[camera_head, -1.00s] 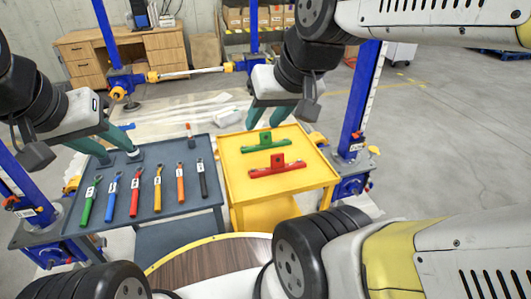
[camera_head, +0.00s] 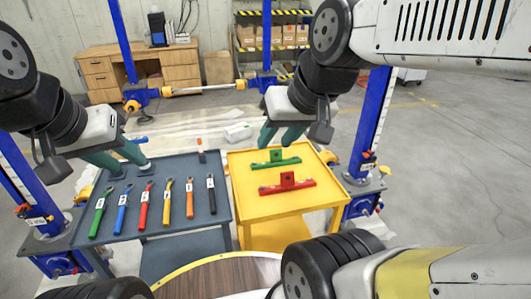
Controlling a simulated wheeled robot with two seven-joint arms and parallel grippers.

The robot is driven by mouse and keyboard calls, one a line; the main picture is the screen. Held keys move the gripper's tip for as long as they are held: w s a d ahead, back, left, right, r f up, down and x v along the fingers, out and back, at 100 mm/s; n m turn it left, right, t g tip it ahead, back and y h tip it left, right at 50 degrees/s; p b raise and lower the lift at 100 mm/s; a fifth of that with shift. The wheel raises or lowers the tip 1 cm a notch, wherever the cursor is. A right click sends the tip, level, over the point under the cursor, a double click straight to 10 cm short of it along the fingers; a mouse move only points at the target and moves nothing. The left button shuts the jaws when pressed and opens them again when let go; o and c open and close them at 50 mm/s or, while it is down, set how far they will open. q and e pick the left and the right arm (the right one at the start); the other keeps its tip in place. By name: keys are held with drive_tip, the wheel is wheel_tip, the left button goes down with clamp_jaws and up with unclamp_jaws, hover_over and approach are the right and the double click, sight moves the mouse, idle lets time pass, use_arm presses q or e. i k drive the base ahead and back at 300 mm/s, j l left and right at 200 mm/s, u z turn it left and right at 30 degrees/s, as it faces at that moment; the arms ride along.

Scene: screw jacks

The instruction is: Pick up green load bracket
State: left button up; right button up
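The green load bracket (camera_head: 275,162) lies on the yellow cart top (camera_head: 244,203), behind a similar red bracket (camera_head: 287,187). My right gripper (camera_head: 278,144), with teal fingers, hangs just behind and above the green bracket in the picture. Its fingers are apart and nothing shows between them. I cannot tell its exact height over the cart. My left gripper (camera_head: 133,168) is over the back left of the grey tool cart (camera_head: 180,234). Its fingers are apart and it looks empty.
Several tools with coloured handles, such as a green one (camera_head: 100,217), lie in a row on the grey cart. Blue jack posts (camera_head: 373,125) stand around the carts. Open floor lies to the right.

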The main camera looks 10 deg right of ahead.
sight(275, 155)
drive_tip(key=i+l+u, duration=0.3)
drive_tip(key=i+l, duration=0.15)
drive_tip(key=l, duration=0.2)
drive_tip(key=i+l+u, duration=0.2)
drive_tip(key=l, duration=0.2)
